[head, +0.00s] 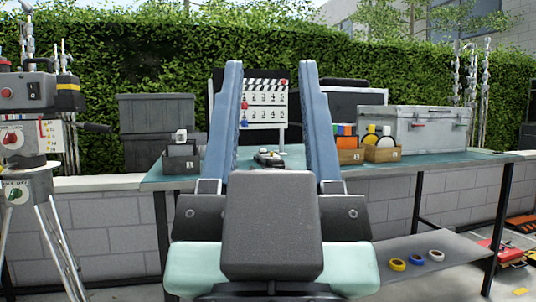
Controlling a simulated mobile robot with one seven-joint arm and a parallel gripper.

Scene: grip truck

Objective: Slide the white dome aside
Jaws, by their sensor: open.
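My gripper (270,66) fills the middle of the head view, with its two blue fingers wide apart and nothing held between them. Between the fingers, farther off, a small dark device (270,158) lies on the table. It has a pale spot on it, too small for me to tell whether that is the white dome. The fingers stand apart from the device in the picture; the exact distance is unclear. My gripper's body hides the table's near edge in the middle.
The teal table (470,157) holds a dark box (181,159) at left, a number board (265,106) behind, wooden bins (382,153) and a grey case (428,128) at right. A tripod rig (25,150) stands far left. Tape rolls (416,259) lie on the lower shelf (445,245).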

